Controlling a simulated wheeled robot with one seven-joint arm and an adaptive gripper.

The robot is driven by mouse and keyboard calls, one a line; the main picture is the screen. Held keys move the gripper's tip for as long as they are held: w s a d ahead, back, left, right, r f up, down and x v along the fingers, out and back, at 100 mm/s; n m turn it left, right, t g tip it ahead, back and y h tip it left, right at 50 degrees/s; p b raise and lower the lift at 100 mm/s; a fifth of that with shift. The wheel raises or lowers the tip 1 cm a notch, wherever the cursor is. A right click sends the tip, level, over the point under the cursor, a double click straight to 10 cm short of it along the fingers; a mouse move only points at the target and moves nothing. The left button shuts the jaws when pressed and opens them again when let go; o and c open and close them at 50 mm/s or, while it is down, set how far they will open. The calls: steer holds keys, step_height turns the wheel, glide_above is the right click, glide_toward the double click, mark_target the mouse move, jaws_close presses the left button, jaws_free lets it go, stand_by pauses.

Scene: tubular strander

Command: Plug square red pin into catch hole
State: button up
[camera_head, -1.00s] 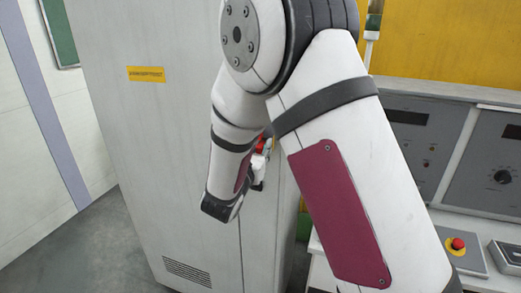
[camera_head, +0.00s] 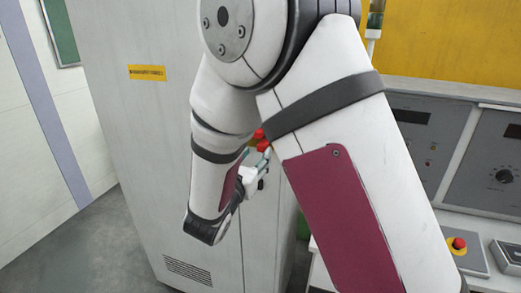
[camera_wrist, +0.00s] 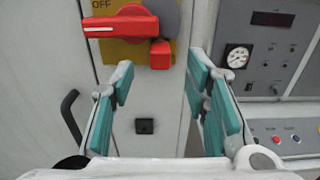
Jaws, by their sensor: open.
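The square red pin (camera_wrist: 160,54) sits at the lower edge of the yellow switch plate on the cabinet, just below a red rotary handle; a small red part shows in the head view (camera_head: 262,146). A small black square fitting with a dark centre (camera_wrist: 145,126) is on the cabinet door below it; it looks like the catch hole. My gripper (camera_wrist: 158,68) is open and empty, its teal-padded fingers standing left and right of the pin in the picture, with clear gaps on both sides.
The red rotary handle (camera_wrist: 120,25) is close above the pin, under an "OFF" mark. A black curved door handle (camera_wrist: 71,114) is at the left. A grey control panel (camera_wrist: 268,50) with a gauge and buttons stands at the right. Floor (camera_head: 105,245) is free at left.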

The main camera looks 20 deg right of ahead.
steer(key=v, duration=0.5)
steer(key=shift+s+a, duration=0.2)
steer(key=shift+s, duration=0.15)
